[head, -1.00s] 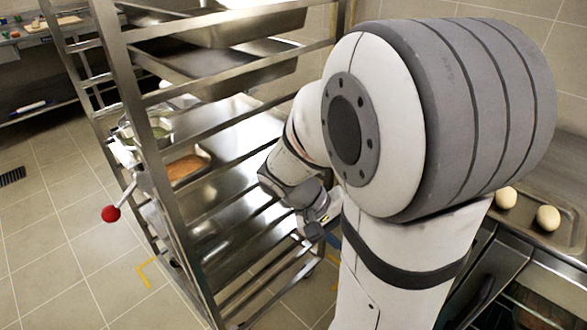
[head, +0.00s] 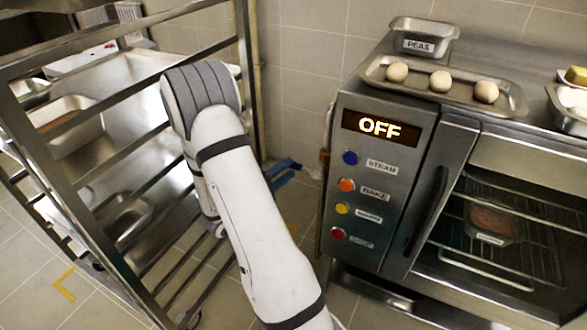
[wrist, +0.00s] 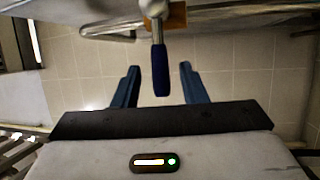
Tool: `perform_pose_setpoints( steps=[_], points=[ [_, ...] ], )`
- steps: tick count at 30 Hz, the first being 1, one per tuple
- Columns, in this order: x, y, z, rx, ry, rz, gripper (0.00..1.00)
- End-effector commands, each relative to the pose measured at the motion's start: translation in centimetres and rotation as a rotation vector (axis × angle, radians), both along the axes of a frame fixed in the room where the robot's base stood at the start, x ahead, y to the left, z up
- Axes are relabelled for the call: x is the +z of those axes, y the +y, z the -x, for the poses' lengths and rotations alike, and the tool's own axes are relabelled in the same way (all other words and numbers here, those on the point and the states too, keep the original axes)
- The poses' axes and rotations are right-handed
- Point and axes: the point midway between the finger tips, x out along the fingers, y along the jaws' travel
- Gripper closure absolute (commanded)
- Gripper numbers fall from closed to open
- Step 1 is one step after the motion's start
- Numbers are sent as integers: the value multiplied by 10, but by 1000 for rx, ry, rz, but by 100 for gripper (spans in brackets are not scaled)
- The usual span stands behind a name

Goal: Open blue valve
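The blue valve handle (wrist: 160,72) hangs from a metal valve body (wrist: 155,9) at the top of the wrist view. It lies along the picture's vertical, between my two dark blue fingers, with a gap on both sides. My gripper (wrist: 159,68) is open and holds nothing. I cannot tell how deep the handle is between the fingers. In the head view my gripper (head: 290,172) is low beside the oven's left side, just past my arm. The valve there is small and partly hidden.
The oven (head: 382,230) with a lit OFF display (head: 379,127) stands on the right. A metal rack (head: 130,95) with trays stands close on the left. A tray (head: 443,90) of dough balls and a PEAS container (head: 421,40) sit on the oven.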

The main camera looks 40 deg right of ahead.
Motion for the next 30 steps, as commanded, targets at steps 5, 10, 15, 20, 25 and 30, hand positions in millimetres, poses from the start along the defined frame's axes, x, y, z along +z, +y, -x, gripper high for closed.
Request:
perform_pose_setpoints(
  steps=[5,10,15,20,25,30],
  points=[
    [4,-30,1,-5,-1,-1,62],
    [8,-46,1,-4,-2,-1,62],
    [9,-50,0,-2,1,-2,62],
    [9,-50,0,-3,0,-2,62],
    [9,-50,1,-3,0,-2,75],
    [9,-50,1,-4,1,-2,89]
  ],
)
